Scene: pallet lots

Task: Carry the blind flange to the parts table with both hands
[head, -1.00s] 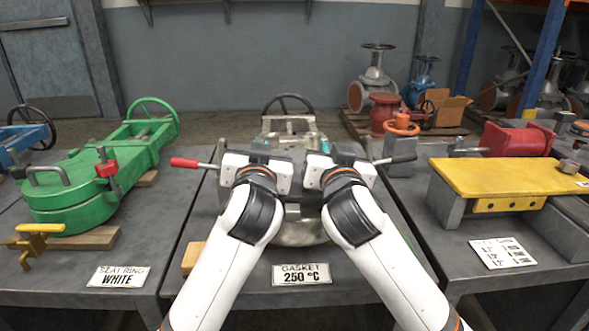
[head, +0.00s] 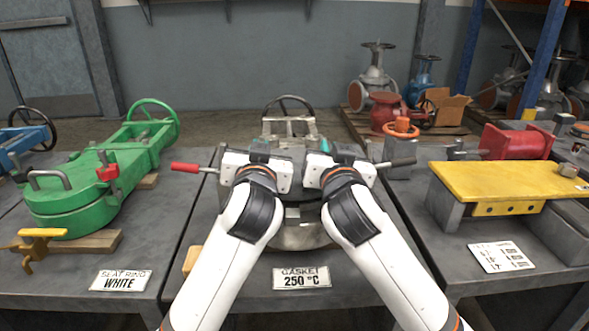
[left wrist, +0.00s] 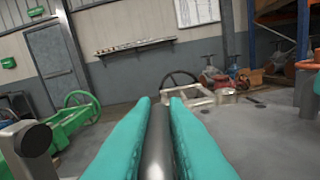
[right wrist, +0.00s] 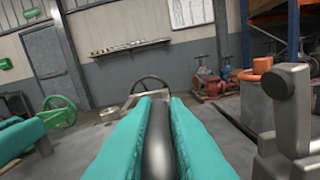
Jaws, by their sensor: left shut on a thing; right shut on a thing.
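A round grey metal piece, seemingly the blind flange (head: 303,238), shows between and behind my forearms at the middle table; most of it is hidden. My left gripper (head: 260,147) and right gripper (head: 327,146) are side by side above it, reaching away from me. In the left wrist view the teal fingers (left wrist: 160,103) are shut on a dark round bar. In the right wrist view the teal fingers (right wrist: 158,103) are shut on a similar bar. I cannot tell whether the flange touches the table. Which table is the parts table is not clear.
The middle table (head: 235,295) carries a "GASKET 250 °C" card (head: 301,278). A green valve (head: 85,195) lies on the left table, a yellow plate (head: 510,180) on the right one.

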